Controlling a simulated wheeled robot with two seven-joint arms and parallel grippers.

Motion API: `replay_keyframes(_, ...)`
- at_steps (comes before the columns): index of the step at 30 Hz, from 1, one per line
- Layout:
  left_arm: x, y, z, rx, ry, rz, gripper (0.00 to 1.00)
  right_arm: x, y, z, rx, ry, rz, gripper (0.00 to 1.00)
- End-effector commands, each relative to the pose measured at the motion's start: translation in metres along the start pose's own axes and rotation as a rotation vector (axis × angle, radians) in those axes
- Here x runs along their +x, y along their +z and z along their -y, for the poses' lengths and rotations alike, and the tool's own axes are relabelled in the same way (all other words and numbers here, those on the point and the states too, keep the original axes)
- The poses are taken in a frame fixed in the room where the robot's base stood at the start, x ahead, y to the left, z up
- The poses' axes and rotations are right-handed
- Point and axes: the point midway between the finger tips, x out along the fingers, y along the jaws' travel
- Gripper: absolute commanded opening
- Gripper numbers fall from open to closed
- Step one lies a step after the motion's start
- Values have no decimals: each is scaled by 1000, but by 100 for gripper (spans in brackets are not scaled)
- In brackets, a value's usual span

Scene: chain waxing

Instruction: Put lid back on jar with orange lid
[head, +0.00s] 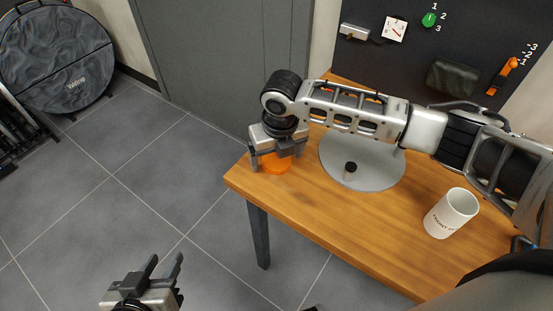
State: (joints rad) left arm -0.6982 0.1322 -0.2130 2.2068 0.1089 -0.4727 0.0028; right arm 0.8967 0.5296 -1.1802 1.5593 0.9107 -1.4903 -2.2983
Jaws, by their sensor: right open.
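An orange lid (275,168) is at the left corner of the wooden table, partly covered by my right gripper. Whether a jar is under it is hidden from this angle. My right gripper (277,160) is directly above the orange lid, pointing down, with its fingers spread to either side of it. I cannot tell if the fingers touch the lid. My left gripper (165,264) is low over the floor, left of the table, with its fingers apart and nothing between them.
A white mug (451,213) stands near the right side of the wooden table (330,225). A dark board (460,40) with knobs is behind. The table's front middle is clear.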

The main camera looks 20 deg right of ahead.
Motion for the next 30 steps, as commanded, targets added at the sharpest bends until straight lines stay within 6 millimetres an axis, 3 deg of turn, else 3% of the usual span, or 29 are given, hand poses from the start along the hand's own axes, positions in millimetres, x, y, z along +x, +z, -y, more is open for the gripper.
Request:
replay_keyframes(7,0,-1,0,0,1,-2,36,0,0,0,0,0,0,86)
replay_keyframes(8,0,-1,0,0,1,-2,36,-1,0,0,0,0,0,81)
replay_keyframes(12,-1,-1,0,1,1,-1,36,-1,0,0,0,0,0,42)
replay_keyframes(13,-1,-1,0,1,2,-1,36,-1,0,0,0,0,0,39)
replay_keyframes(23,-1,0,-1,1,2,1,36,-3,1,0,1,0,1,38)
replay_keyframes(30,-3,-2,-1,0,2,2,36,-26,5,0,1,2,4,38)
